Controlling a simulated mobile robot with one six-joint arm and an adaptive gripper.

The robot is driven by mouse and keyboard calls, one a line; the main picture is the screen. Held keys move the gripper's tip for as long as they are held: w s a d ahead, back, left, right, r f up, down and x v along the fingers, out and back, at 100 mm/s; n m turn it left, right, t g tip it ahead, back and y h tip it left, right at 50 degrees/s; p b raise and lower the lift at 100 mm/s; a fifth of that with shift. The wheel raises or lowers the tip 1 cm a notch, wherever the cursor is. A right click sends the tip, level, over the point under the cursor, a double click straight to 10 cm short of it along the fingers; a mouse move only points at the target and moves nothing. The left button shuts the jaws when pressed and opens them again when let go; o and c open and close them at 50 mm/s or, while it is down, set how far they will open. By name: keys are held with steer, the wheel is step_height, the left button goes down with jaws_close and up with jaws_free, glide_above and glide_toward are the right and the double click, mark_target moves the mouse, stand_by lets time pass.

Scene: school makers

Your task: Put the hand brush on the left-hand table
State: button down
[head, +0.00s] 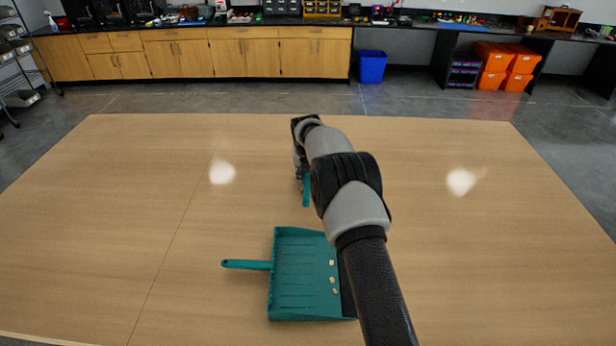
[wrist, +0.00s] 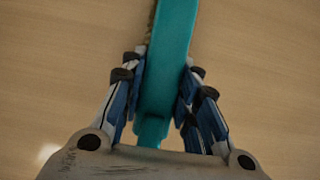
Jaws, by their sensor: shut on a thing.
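The teal hand brush (wrist: 172,50) runs between the two fingers of my gripper (wrist: 160,95) in the wrist view, and the fingers are shut on it. A strip of brownish bristles shows along its left edge. In the head view only a short teal piece of the brush (head: 306,190) shows below my gripper (head: 302,172); my arm hides the rest. I cannot tell whether the brush touches the wood. A seam divides the wooden top; the left-hand table (head: 110,220) lies left of it and is bare. The brush is right of the seam, over the right-hand part (head: 470,250).
A teal dustpan (head: 290,285) with several small pale bits lies in front of the brush, its handle pointing left. My arm covers its right side. Cabinets (head: 250,55), a blue bin (head: 371,67) and orange crates (head: 505,62) stand at the far wall.

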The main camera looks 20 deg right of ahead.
steer(key=shift+f, duration=0.2)
steer(key=shift+f, duration=0.1)
steer(key=shift+s+f, duration=0.25)
steer(key=shift+f, duration=0.35)
steer(key=c, duration=1.7)
jaws_free()
steer(key=shift+f, duration=0.1)
steer(key=o, duration=0.5)
steer(key=shift+w, duration=0.15)
